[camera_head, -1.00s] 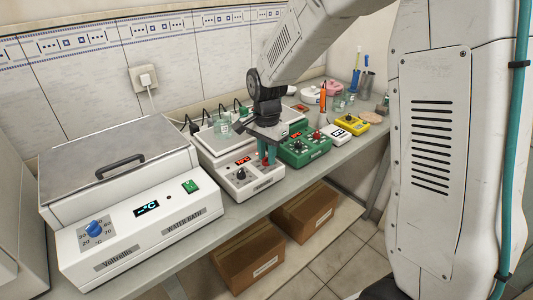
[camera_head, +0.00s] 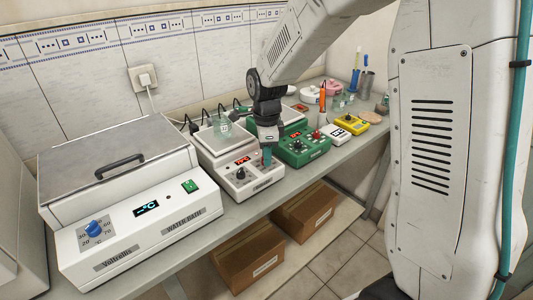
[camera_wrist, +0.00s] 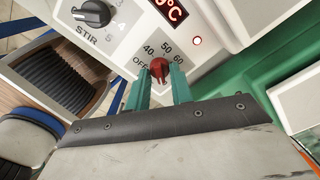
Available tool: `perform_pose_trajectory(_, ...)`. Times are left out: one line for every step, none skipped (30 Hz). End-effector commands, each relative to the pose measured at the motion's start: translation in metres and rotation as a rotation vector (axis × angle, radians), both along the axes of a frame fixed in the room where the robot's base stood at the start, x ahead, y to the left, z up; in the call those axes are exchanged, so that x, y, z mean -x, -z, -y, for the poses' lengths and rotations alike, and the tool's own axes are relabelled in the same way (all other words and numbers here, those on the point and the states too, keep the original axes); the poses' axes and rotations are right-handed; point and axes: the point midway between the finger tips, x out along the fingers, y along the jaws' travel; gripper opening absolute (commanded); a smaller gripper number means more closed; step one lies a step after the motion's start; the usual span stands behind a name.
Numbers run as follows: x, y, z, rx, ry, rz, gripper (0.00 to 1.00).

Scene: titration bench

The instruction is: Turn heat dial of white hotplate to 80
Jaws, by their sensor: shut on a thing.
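A red display (camera_wrist: 173,11) ends in "0°C", cut off by the frame, and a small red lamp (camera_wrist: 197,41) is lit. My gripper (camera_wrist: 161,78), with teal fingers, is shut on the heat dial, one finger on each side. It also shows in the head view (camera_head: 267,156).
A green hotplate (camera_head: 303,150) stands close on the right, with a white box (camera_head: 338,136) and a yellow device (camera_head: 352,124) beyond. A water bath (camera_head: 135,220) stands on the left. Cardboard boxes (camera_head: 246,262) lie below the bench.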

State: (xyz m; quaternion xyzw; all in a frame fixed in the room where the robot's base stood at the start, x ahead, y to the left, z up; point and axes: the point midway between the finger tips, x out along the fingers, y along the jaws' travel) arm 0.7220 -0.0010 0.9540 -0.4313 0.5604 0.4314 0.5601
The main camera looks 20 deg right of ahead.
Motion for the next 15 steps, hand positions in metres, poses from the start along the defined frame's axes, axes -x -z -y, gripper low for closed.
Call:
perform_pose_trajectory(-0.0017,-0.0017,0.0006,0.001,0.011,0.006,0.00)
perform_pose_trajectory(-0.0017,-0.0017,0.0006,0.001,0.017,0.006,0.00)
perform_pose_trajectory(-0.0017,-0.0017,0.0006,0.001,0.023,0.006,0.00)
perform_pose_trajectory(-0.0017,-0.0017,0.0006,0.001,0.028,0.006,0.00)
perform_pose_trajectory(-0.0017,-0.0017,0.0006,0.001,0.032,0.006,0.00)
perform_pose_trajectory(-0.0017,-0.0017,0.0006,0.001,0.035,0.006,0.00)
perform_pose_trajectory(-0.0017,-0.0017,0.0006,0.001,0.037,0.006,0.00)
perform_pose_trajectory(-0.0017,-0.0017,0.0006,0.001,0.038,0.006,0.00)
perform_pose_trajectory(-0.0017,-0.0017,0.0006,0.001,0.039,0.006,0.00)
perform_pose_trajectory(-0.0016,-0.0017,0.0005,0.001,0.040,0.006,0.00)
perform_pose_trajectory(-0.0016,-0.0017,0.0005,0.001,0.040,0.006,0.00)
perform_pose_trajectory(-0.0016,-0.0017,0.0005,0.001,0.040,0.006,0.00)
perform_pose_trajectory(-0.0016,-0.0017,0.0005,0.001,0.040,0.006,0.00)
perform_pose_trajectory(-0.0016,-0.0017,0.0005,0.001,0.039,0.006,0.00)
perform_pose_trajectory(-0.0016,-0.0017,0.0005,0.001,0.039,0.006,0.00)
